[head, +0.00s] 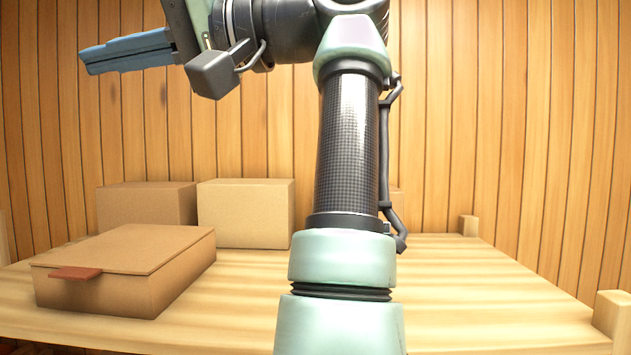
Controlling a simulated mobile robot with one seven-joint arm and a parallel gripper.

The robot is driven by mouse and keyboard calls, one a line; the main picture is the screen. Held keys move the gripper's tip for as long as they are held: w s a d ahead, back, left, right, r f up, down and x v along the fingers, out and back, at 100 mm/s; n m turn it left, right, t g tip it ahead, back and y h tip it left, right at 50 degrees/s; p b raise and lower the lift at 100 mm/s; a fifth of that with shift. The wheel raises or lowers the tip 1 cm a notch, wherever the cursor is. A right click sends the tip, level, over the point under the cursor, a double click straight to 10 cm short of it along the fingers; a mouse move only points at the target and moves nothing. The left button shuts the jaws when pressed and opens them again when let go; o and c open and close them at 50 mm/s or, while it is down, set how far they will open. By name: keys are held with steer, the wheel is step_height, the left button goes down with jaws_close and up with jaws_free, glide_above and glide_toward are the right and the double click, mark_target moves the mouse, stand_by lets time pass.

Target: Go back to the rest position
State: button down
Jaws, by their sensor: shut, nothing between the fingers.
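My gripper (84,61) is at the upper left of the head view, raised well above the table and pointing left. Its blue fingers are together, with nothing held between them. My arm rises through the middle of the view and bends left at the top. The upper part of the bend is cut off by the frame's top edge. The gripper is apart from everything on the table.
A wooden table (480,300) spans the view, its right half clear. A flat lidded box (110,290) with a red-brown tab (75,273) sits front left, lid down. Two cardboard boxes (246,215) (148,207) stand behind it. Corner posts (612,318) rise at right. A plank wall (500,120) closes the back.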

steer(key=w+d+f+m+t+h+b, duration=0.2)
steer(key=w+d+f+t, duration=0.1)
steer(key=w+f+t, duration=0.45)
steer(key=d+f+m+t+h+b, duration=0.2)
steer(key=d+f+t+h+b, duration=0.25)
steer(key=d+f+t, duration=0.45)
steer(key=s+d+t+h, duration=0.2)
steer(key=s+h, duration=0.1)
steer(key=s, duration=0.2)
steer(key=s+d+t+h+b, duration=0.1)
steer(key=s+d+t+h, duration=0.2)
steer(key=s, duration=0.3)
steer(key=s+d+m+t+h+b, duration=0.1)
steer(key=s+d+t+h, duration=0.1)
steer(key=s, duration=0.4)
steer(key=shift+s+d+f+t+h, duration=0.15)
steer(key=shift+s+f+t+h, duration=0.35)
steer(key=shift+h, duration=0.75)
steer(key=shift+w+r, duration=0.1)
steer(key=shift+w, duration=0.15)
